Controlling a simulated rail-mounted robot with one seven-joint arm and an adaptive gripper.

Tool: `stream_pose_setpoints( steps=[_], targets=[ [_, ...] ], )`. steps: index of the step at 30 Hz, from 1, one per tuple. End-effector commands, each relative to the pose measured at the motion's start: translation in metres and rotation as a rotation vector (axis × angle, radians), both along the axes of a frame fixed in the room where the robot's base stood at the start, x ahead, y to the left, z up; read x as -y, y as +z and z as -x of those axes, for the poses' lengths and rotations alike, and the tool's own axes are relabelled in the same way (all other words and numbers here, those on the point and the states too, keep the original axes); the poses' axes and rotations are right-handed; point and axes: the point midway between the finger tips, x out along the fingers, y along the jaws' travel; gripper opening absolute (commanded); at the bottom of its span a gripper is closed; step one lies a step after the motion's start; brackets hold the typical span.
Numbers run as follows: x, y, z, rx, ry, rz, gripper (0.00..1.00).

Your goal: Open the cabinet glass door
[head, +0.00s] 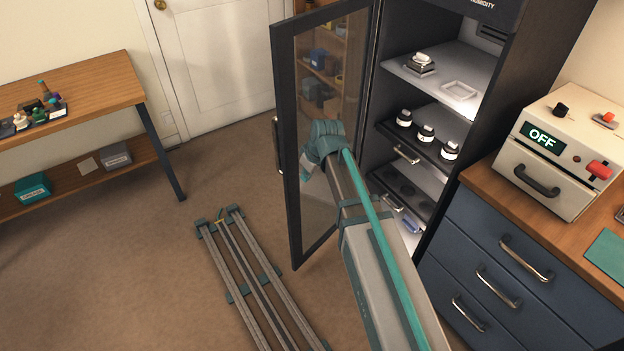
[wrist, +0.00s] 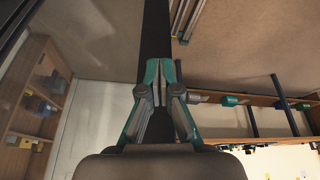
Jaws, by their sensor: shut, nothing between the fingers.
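The cabinet glass door (head: 330,120) has a dark frame and stands swung wide open, its free edge to the left in the head view. Its bar handle (head: 277,145) is on the outer side of that edge. The open cabinet (head: 440,75) shows its lit shelves on the right. My gripper (head: 306,168) is at the inner side of the door, near the free edge. In the wrist view my gripper (wrist: 160,85) is shut and empty, with the dark door frame (wrist: 157,30) behind its fingertips. I cannot tell whether they touch it.
My arm passes between the door and the cabinet opening. A drawer unit (head: 520,270) with a white OFF device (head: 560,150) stands right. A wooden workbench (head: 90,90) stands left.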

Motion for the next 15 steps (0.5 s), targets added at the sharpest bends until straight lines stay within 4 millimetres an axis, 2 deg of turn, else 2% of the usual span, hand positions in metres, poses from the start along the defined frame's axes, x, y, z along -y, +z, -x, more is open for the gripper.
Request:
stream_pose_setpoints(
  steps=[7, 15],
  targets=[
    [-0.007, -0.01, -0.004, 0.003, -0.005, -0.027, 0.0],
    [-0.018, -0.05, -0.015, 0.002, -0.004, -0.025, 0.0]
  ],
)
